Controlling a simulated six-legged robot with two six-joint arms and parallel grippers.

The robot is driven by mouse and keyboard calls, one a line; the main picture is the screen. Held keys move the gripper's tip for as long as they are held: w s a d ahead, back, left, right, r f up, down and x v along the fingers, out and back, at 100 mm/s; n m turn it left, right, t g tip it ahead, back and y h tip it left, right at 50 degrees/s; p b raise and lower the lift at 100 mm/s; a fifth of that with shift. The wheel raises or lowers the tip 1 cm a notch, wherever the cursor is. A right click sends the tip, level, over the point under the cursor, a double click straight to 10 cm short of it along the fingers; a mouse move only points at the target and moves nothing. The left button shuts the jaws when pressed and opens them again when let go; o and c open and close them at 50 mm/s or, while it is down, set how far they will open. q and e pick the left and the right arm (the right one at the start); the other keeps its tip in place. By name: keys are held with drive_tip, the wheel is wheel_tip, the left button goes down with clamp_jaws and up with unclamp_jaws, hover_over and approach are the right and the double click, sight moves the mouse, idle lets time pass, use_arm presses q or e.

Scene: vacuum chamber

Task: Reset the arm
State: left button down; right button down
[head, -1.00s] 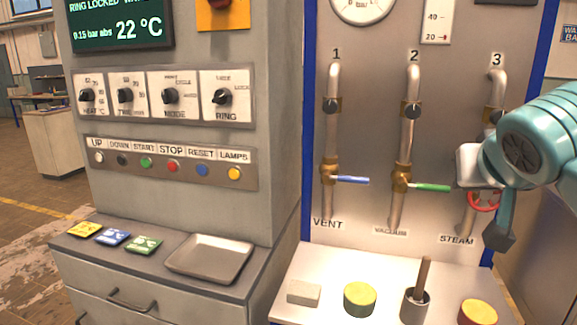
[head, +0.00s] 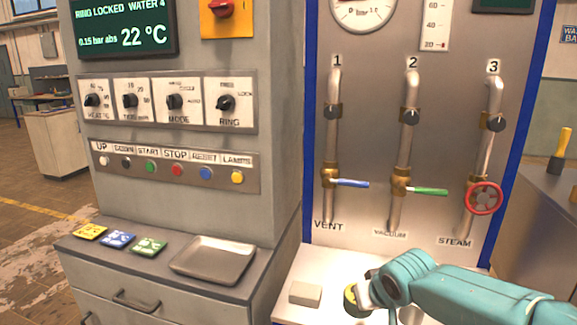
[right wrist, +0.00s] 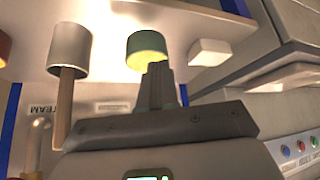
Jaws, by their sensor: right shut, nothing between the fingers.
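My teal right arm comes in from the lower right in the head view. Its right gripper (head: 364,292) is low over the white ledge, in front of the yellow-topped green cylinder (head: 350,302), which it partly covers. In the right wrist view the gripper's dark fingers (right wrist: 160,76) are together and empty. Their tips overlap the green cylinder (right wrist: 147,44) in the picture; I cannot tell whether they touch it. My left gripper is not in view.
A pale block (head: 305,293) lies left of the gripper. The grey cup (right wrist: 70,45) with a wooden rod stands nearby. Behind are pipes, a blue lever (head: 350,183), a green lever (head: 428,191) and a red handwheel (head: 484,198). A metal tray (head: 213,259) rests on the left cabinet.

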drive_tip(key=s+a+f+g+y, duration=0.1)
drive_tip(key=s+f, duration=0.2)
drive_tip(key=f, duration=0.4)
drive_tip(key=s+a+f+g+y, duration=0.1)
drive_tip(key=s+a+f+g, duration=0.15)
drive_tip(key=f, duration=0.45)
drive_tip(key=s+f+m+g+p, duration=0.1)
drive_tip(key=s+f+m, duration=0.1)
drive_tip(key=s+f, duration=0.6)
drive_tip(key=s+a+f+m+g+y+p, duration=0.1)
drive_tip(key=s+f+g+p, duration=0.1)
drive_tip(key=s+f, duration=0.7)
drive_tip(key=s, duration=0.7)
drive_tip(key=shift+s+m, duration=0.4)
drive_tip(key=shift+f, duration=0.1)
